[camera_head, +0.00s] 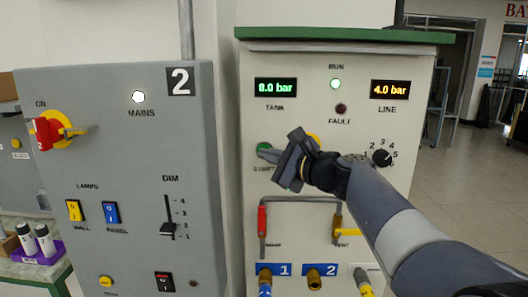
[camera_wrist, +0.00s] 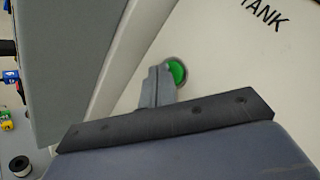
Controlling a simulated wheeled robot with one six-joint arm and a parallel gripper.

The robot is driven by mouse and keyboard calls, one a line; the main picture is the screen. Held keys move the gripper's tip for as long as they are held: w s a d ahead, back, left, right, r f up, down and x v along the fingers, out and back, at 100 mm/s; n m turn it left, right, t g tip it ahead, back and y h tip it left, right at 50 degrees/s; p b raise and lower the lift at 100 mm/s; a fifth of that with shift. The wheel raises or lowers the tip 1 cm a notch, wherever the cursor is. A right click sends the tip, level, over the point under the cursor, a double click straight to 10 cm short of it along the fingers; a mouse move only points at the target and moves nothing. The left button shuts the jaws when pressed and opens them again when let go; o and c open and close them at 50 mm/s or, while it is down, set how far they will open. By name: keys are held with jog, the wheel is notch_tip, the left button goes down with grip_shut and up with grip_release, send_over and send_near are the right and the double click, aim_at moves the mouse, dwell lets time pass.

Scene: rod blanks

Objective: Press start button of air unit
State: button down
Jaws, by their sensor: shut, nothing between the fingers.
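The air unit (camera_head: 300,60) is a cream cabinet with a green top. Its round green start button (camera_head: 264,147) is at the left of the panel, above a label that is partly hidden. In the wrist view the green button (camera_wrist: 178,72) shows just right of the fingertips, partly covered by them. My gripper (camera_head: 272,157) is shut and empty, its tips at the button's lower right in the head view. In the wrist view the closed fingers (camera_wrist: 159,83) point at the panel beside the button. I cannot tell whether they touch it. The run lamp (camera_head: 335,84) is lit.
The tank display (camera_head: 275,87) reads 8.0 bar and the line display (camera_head: 390,89) 4.0 bar. The fault lamp (camera_head: 340,109) is dark. A yellow part (camera_head: 314,138) is mostly hidden behind my gripper. A grey mains cabinet (camera_head: 115,120) stands to the left.

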jog(key=shift+s, duration=0.6)
jog(key=shift+s, duration=0.1)
jog(key=shift+s+a+b, duration=0.1)
jog(key=shift+s+b, duration=0.6)
jog(key=shift+s, duration=1.7)
jog(key=shift+w, duration=0.1)
jog(key=s, duration=0.4)
jog(key=shift+s+a, duration=0.1)
jog(key=shift+a, duration=0.05)
jog(key=shift+a, duration=0.1)
